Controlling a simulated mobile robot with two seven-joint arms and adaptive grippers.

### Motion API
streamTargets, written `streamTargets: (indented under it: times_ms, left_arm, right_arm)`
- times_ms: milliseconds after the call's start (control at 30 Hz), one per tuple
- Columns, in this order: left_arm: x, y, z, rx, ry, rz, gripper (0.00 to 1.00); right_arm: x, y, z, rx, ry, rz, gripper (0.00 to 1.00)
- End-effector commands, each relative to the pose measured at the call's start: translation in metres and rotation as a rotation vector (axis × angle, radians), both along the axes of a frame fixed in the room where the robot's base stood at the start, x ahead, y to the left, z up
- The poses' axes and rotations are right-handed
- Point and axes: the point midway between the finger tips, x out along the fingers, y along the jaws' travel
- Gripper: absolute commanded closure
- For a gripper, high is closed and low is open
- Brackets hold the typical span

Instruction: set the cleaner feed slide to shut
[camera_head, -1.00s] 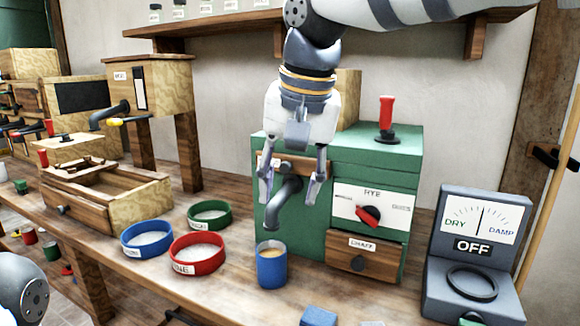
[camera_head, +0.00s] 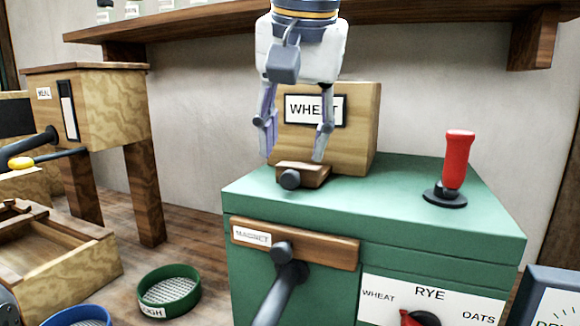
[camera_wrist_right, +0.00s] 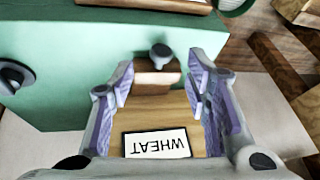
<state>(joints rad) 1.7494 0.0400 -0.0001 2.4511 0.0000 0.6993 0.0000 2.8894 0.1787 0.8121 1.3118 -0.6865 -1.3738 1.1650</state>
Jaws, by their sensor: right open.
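The green cleaner (camera_head: 300,205) stands on the bench, with a wooden hopper (camera_head: 345,150) labelled WHEAT at its top back. A small wooden slide (camera_head: 305,172) with a dark round knob (camera_head: 289,180) sticks out at the hopper's foot. My right gripper (camera_head: 292,155) is open and empty, just above the slide in the head view. In the right wrist view its fingers (camera_wrist_right: 160,90) point toward the slide (camera_wrist_right: 155,80) and its knob (camera_wrist_right: 160,53), which appear between the fingertips, untouched as far as I can tell. My left gripper is not in view.
A red-handled lever (camera_head: 457,165) stands on the cleaner's top at right. A green sieve (camera_head: 169,290) lies at left. A shelf (camera_head: 420,20) runs above.

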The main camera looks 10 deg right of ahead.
Motion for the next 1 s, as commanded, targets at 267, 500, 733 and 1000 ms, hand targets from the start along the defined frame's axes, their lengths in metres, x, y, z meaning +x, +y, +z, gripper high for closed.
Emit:
streamTargets:
  times_ms: [267, 500, 733, 1000]
  left_arm:
    - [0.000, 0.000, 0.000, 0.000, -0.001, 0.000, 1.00]
    - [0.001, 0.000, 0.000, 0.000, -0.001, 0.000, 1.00]
    - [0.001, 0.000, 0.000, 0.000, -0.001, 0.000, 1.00]
    - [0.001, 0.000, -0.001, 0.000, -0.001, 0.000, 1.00]
  right_arm:
    - [0.021, -0.001, -0.048, 0.001, 0.001, 0.002, 0.56]
    - [0.024, -0.001, -0.054, 0.001, 0.000, 0.000, 0.56]
    - [0.024, -0.001, -0.054, 0.001, 0.000, 0.000, 0.88]
    - [0.028, -0.002, -0.054, 0.001, 0.002, -0.002, 1.00]
